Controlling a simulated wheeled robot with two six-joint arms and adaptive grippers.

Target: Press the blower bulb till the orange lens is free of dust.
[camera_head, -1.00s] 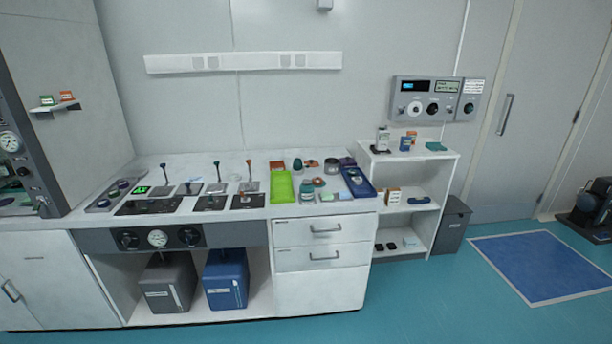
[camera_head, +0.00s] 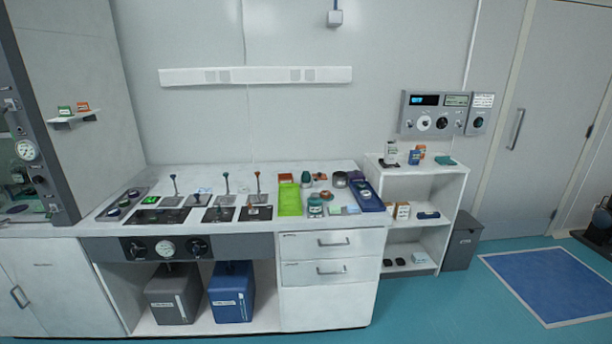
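Neither of my grippers is in the head view. A white bench (camera_head: 150,215) holds many small things.
A blue tray (camera_head: 368,199) lies at the bench's right end. Several upright levers (camera_head: 226,184) stand left of the green tray. A white shelf unit (camera_head: 449,181) and a grey bin (camera_head: 463,242) stand right of the bench. Open teal floor (camera_head: 420,310) lies in front.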

